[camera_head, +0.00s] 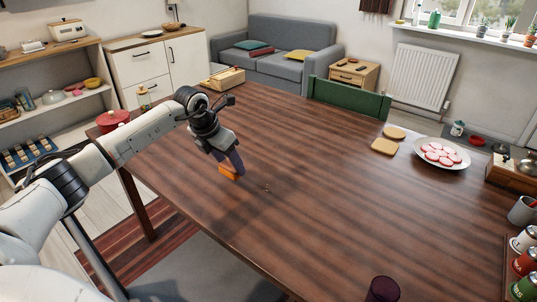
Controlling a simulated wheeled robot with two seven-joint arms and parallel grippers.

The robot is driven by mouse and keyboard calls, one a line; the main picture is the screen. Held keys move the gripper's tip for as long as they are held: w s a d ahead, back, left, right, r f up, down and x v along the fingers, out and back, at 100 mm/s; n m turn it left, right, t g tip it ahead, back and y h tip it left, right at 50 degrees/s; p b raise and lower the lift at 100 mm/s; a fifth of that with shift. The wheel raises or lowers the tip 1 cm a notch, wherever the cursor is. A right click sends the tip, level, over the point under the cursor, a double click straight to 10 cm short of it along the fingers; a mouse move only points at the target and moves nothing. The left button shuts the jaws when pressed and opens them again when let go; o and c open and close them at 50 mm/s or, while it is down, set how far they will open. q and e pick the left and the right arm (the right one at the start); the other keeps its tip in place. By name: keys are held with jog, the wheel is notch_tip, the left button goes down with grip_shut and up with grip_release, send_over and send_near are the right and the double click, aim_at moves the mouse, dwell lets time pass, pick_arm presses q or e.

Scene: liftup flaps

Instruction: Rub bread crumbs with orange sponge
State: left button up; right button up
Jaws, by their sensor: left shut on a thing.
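The orange sponge (229,171) is at the tips of my left gripper (231,164), low over the left part of the wooden table (330,190). My left gripper is shut on the sponge, and its fingers hide part of it. I cannot tell whether the sponge touches the tabletop. A few tiny bread crumbs (267,187) lie on the table just right of the sponge, apart from it.
Bread slices (384,146) and a plate of pink slices (442,153) lie at the back right. A dark cup (383,289) stands at the front edge. Cans (524,262) stand at the right. A red pot (114,120) is at the left corner. The table's middle is clear.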

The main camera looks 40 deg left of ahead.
pick_arm(q)
jog(key=shift+r+p, duration=1.2)
jog(key=shift+r, duration=0.85)
